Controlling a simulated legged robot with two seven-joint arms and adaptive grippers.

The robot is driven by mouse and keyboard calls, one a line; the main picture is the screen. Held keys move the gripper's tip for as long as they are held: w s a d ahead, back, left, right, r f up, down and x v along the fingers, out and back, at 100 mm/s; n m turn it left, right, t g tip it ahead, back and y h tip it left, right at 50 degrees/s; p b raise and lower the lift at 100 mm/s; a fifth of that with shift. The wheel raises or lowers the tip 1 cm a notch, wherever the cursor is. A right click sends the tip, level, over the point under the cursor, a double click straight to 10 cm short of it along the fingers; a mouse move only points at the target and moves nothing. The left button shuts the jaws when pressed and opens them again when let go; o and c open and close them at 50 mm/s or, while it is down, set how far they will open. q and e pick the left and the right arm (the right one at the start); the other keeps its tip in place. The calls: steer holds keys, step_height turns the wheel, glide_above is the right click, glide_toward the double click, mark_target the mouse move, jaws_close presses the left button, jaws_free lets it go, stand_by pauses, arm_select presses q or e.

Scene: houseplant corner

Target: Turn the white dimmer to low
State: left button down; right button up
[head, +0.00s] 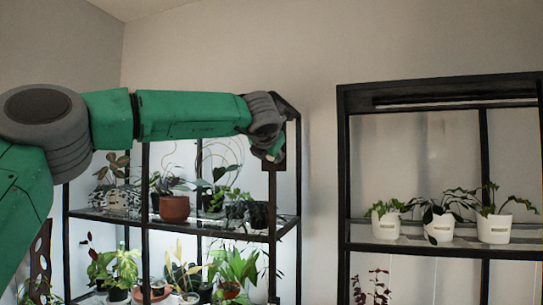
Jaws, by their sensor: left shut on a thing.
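My left arm, green and grey, comes in from the left and reaches across to the front right post of the left shelf rack. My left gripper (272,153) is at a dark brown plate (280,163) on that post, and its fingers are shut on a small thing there. Only a small pale bit shows at the fingertips; it appears to be the white dimmer, mostly hidden by the gripper. I cannot tell its setting. My right gripper is not in view.
The left black rack (146,215) holds several potted plants, among them a terracotta pot (174,208). The right black rack (344,180) holds white pots (494,229) on its shelf. Bare wall lies between the racks.

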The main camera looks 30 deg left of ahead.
arm_select(q)
steer(key=shift+f+n+h, duration=0.45)
steer(key=shift+n+h, duration=0.35)
steer(key=shift+n, duration=0.2)
steer(key=shift+a, duration=0.1)
steer(key=c, duration=1.3)
jaws_free()
steer(key=shift+w+a+r, duration=0.1)
steer(key=shift+r, duration=0.05)
steer(key=shift+r, duration=0.2)
steer(key=v, duration=1.1)
steer(key=shift+s, duration=0.45)
